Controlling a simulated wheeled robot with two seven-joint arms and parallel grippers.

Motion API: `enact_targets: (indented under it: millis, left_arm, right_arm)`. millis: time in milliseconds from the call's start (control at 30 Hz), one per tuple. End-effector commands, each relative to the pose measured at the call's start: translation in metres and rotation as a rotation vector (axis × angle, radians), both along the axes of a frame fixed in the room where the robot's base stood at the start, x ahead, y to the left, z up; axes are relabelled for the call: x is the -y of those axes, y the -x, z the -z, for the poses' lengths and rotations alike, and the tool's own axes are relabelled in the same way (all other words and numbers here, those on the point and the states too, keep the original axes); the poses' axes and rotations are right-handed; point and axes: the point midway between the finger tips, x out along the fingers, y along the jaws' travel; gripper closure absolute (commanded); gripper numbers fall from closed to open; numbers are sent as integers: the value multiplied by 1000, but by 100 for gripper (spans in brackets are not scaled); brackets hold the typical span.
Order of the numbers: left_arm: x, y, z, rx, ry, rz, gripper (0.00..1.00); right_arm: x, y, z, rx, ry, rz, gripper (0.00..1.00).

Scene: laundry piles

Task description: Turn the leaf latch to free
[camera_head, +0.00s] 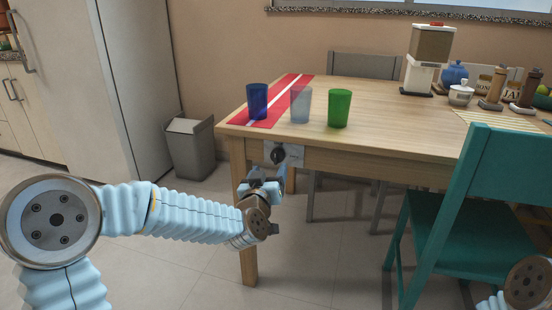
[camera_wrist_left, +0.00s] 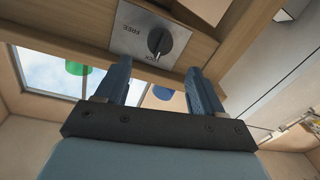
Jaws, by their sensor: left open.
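The leaf latch (camera_head: 279,155) is a dark knob on a grey plate under the table's front edge. In the left wrist view the latch knob (camera_wrist_left: 158,42) sits on its plate, which reads FREE to the left and has partly hidden lettering, seemingly LOCK, below. The knob's grip stands nearly upright in that view, its lower end near the lower lettering. My left gripper (camera_head: 265,182) is open just below and in front of the latch. In the wrist view its fingers (camera_wrist_left: 160,80) are apart and empty, with the knob beyond the gap between them. My right gripper is out of view.
On the wooden table (camera_head: 390,150) stand a blue cup (camera_head: 257,101), a clear cup (camera_head: 300,104) and a green cup (camera_head: 339,108). A teal chair (camera_head: 480,200) is at the right. A grey bin (camera_head: 190,148) stands left of the table.

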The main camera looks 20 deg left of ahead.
Motion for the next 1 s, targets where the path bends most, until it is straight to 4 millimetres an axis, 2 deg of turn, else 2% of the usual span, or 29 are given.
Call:
enact_targets:
  millis: [100, 300, 500, 733, 767, 1000]
  left_arm:
    - [-1, -28, 0, -1, 3, 0, 32]
    - [-3, -62, 0, -1, 1, 1, 32]
    - [-4, -75, 0, -1, 0, 1, 32]
    - [-4, -75, 0, 0, 0, 1, 32]
    - [-4, -75, 0, 0, 0, 1, 34]
    - [-4, -75, 0, 0, 0, 1, 70]
  right_arm:
    - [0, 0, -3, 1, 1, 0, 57]
    - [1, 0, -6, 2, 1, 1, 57]
    - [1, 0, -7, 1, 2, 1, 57]
    - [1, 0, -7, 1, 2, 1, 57]
    - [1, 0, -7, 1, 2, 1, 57]
    - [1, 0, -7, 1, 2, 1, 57]
